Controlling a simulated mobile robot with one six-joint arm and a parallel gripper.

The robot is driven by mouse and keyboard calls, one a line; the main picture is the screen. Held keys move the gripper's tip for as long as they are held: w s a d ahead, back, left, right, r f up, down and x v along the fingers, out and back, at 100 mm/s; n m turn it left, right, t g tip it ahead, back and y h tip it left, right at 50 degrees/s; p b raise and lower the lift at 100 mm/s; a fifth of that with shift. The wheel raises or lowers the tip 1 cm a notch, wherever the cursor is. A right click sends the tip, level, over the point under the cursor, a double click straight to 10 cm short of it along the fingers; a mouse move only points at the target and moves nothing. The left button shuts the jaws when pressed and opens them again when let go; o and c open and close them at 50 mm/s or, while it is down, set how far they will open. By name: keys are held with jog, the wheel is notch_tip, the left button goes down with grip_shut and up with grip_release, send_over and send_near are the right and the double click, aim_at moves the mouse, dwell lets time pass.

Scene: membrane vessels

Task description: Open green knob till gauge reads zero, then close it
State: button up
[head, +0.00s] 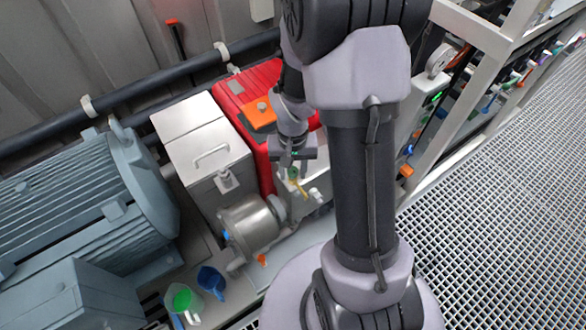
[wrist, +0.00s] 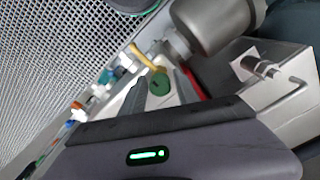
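The green knob (wrist: 159,84) shows as a round disc between the two fingers of my gripper (wrist: 160,78) in the wrist view. The fingers stand apart, one on each side of it, and no clear contact shows. In the head view the green knob (head: 293,173) is a small spot just below my gripper (head: 292,160), near a yellow part.
A steel pump housing (head: 250,225) and a grey box with a handle (head: 208,150) stand left of the knob. A red box (head: 235,90) is behind. A large blue-grey motor (head: 80,205) fills the left. Grating floor (head: 500,190) is clear at right.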

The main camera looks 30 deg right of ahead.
grip_shut()
jog(key=n+p, duration=0.1)
jog(key=n, duration=0.2)
jog(key=shift+r, duration=0.15)
jog(key=n+p, duration=0.1)
jog(key=n, duration=0.4)
jog(key=n+p, duration=0.1)
jog(key=n, duration=0.3)
jog(key=shift+n, duration=0.3)
jog(key=n+p, duration=0.1)
jog(key=n, duration=0.3)
jog(key=shift+n+p, duration=0.3)
jog(key=shift+p, duration=0.05)
jog(key=shift+n, duration=1)
jog(key=shift+o, duration=2.2)
grip_release()
